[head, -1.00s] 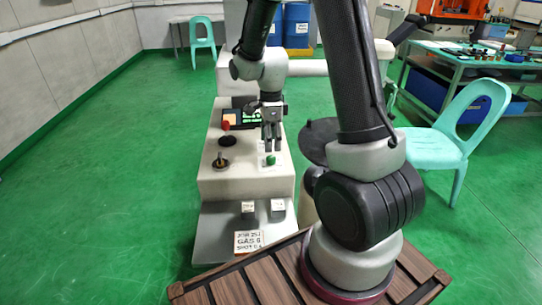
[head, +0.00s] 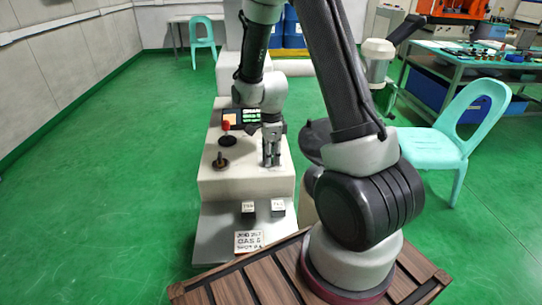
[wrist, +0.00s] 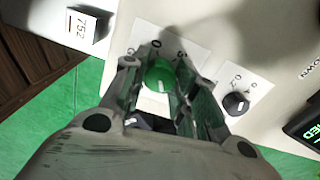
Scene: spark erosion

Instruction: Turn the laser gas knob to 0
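A round green knob (wrist: 159,76) with a white mark shows in the wrist view, on a white dial plate (wrist: 185,48) marked 0 and 5 on the pale machine panel. The knob's mark points toward the bottom of the picture, away from the 0. My gripper (wrist: 157,78) has its fingers on either side of the knob. The right finger looks close to it; whether either finger touches is unclear. In the head view my gripper (head: 271,161) points down at the panel and hides the green knob. No name label for this knob is readable.
A black knob (wrist: 236,103) on its own dial plate sits nearby, to the right in the wrist view. White blocks (head: 248,207) and a sign reading GAS 6 (head: 248,241) stand in front.

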